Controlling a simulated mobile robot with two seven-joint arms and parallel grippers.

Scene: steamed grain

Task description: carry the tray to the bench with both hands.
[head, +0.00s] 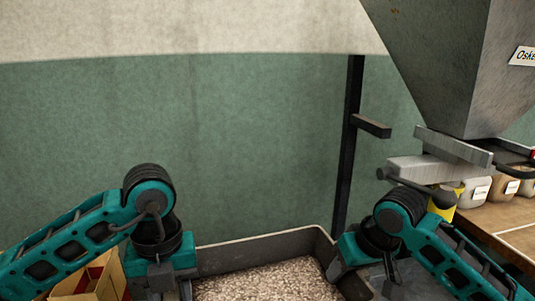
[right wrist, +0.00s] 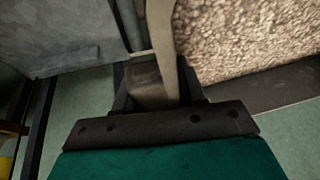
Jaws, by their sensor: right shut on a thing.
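A grey tray (head: 270,243) full of pale brown grain (head: 262,281) is at the bottom middle of the head view, its near part cut off. My right gripper (head: 352,284) is at the tray's right side. In the right wrist view this gripper (right wrist: 158,92) is shut on a pale strip of the tray's edge or handle, with grain beside it at upper right. My left gripper (head: 170,284) is at the tray's left side; its fingertips are hidden below the picture edge. A wooden bench (head: 490,218) stands at the right.
A large metal hopper (head: 440,60) with a slide gate (head: 440,168) hangs at upper right, close above my right arm. Several containers (head: 475,192) stand on the bench. A dark post (head: 349,150) rises behind the tray. An open cardboard box (head: 93,280) is at lower left.

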